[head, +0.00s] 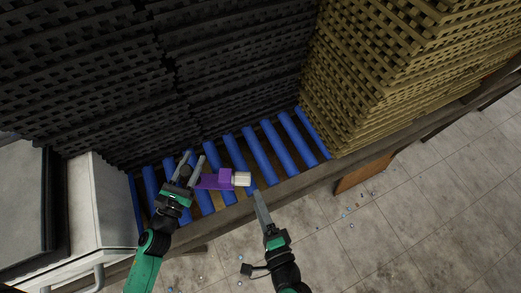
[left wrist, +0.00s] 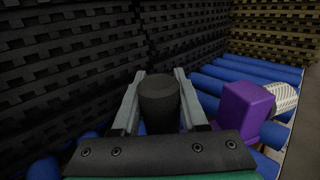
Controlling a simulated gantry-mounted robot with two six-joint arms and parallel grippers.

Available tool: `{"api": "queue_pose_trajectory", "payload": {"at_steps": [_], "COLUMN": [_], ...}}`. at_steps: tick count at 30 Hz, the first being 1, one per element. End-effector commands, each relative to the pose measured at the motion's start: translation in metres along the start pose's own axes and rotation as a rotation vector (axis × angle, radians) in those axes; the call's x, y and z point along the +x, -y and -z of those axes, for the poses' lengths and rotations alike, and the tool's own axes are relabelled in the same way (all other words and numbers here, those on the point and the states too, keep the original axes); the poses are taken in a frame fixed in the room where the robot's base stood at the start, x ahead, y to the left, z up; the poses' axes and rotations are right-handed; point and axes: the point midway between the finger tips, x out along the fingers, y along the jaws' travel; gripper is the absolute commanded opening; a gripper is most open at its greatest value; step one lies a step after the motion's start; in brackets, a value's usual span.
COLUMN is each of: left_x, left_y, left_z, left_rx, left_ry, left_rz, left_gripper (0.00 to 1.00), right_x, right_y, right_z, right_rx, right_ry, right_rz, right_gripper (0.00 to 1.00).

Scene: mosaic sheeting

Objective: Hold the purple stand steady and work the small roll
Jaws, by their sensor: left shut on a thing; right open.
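The purple stand (head: 225,176) lies across the blue rollers, with a flat purple base and an upright block. Its block also shows in the left wrist view (left wrist: 246,108). The small roll (head: 242,179) is white and ribbed, and sticks out from the block's right side; it shows in the left wrist view (left wrist: 283,98) too. My left gripper (head: 187,163) is shut on a dark round post (left wrist: 158,98) at the stand's left end. My right gripper (head: 257,193) is open, seen nearly edge-on, with its fingertips just below and right of the roll; no contact is clear.
Blue rollers (head: 257,157) form a conveyor along a rail (head: 290,182). Tall stacks of black sheets (head: 230,60) and tan sheets (head: 390,60) stand behind and to the right. A white cabinet (head: 108,200) is at the left. Small bits lie on the open tiled floor.

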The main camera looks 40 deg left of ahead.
Motion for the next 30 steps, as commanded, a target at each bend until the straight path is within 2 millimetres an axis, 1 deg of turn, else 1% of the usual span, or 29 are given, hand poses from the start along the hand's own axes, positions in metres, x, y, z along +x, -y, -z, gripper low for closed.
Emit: {"api": "queue_pose_trajectory", "payload": {"at_steps": [10, 11, 12, 16, 25, 30], "left_x": [0.000, 0.000, 0.000, 0.000, 0.000, 0.000], "left_y": [0.000, 0.000, 0.000, 0.000, 0.000, 0.000], "left_z": [0.000, 0.000, 0.000, 0.000, -0.001, -0.015], "left_rx": [0.001, 0.001, 0.001, 0.000, 0.000, 0.001], "left_ry": [-0.001, -0.001, -0.001, 0.000, 0.000, 0.000], "left_rz": [-0.001, -0.001, -0.001, 0.000, 0.000, 0.000], "left_gripper": [0.00, 0.46, 0.54, 0.77, 0.78, 0.78], "right_x": [0.000, 0.000, 0.000, 0.000, 0.000, -0.003], "right_y": [0.000, 0.000, 0.000, 0.000, 0.002, 0.015], "right_z": [0.000, 0.000, 0.000, 0.000, 0.000, -0.002], "right_rx": [0.000, 0.000, 0.000, 0.000, 0.000, 0.000], "right_ry": [0.000, 0.000, 0.000, 0.000, 0.000, 0.000], "right_rz": [0.000, 0.000, 0.000, 0.000, 0.000, 0.001], "right_gripper": [0.86, 0.86, 0.86, 0.86, 0.86, 0.86]}}
